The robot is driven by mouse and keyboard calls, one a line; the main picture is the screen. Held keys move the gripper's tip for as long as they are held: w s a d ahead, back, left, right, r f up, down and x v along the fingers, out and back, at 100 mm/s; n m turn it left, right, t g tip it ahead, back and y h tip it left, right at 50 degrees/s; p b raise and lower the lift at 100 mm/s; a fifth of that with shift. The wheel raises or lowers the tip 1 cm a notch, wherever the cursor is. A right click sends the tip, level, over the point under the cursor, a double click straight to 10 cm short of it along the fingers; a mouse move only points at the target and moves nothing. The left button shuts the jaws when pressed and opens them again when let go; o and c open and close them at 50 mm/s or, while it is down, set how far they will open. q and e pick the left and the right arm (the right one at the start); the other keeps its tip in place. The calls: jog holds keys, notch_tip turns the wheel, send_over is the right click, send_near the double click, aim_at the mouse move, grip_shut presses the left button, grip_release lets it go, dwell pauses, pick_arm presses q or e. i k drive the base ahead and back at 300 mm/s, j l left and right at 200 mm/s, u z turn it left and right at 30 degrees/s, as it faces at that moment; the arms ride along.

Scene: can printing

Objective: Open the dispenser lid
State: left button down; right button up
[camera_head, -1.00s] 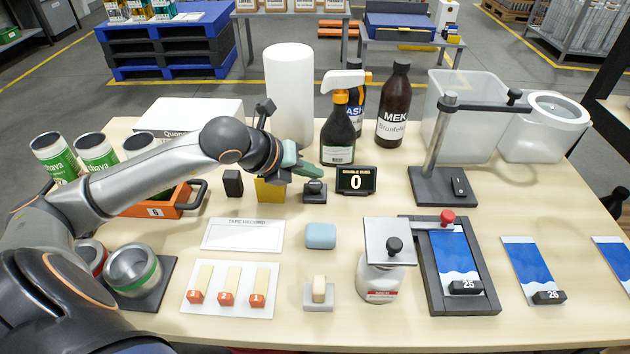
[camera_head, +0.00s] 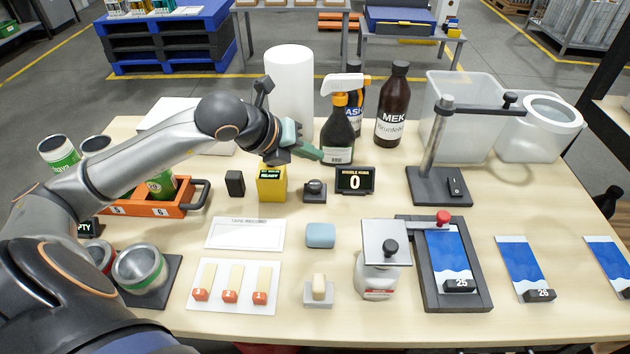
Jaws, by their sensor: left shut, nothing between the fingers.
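The dispenser (camera_head: 378,282) is a white jar at the front, right of the middle. My left gripper (camera_head: 314,154) is shut and empty. It is up behind the dispenser and to its left, in front of the white cylinder and beside the spray bottle, well away from the lid. My right gripper is out of view.
A dark frame (camera_head: 484,293) with a blue print stands right beside the dispenser. A blue sponge (camera_head: 320,235) and a small pale block (camera_head: 318,286) lie to its left. The counter display (camera_head: 355,181), spray bottle (camera_head: 338,133) and brown MEK bottle (camera_head: 392,105) stand behind.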

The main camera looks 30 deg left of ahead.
aim_at(385, 243)
jog(key=k, duration=1)
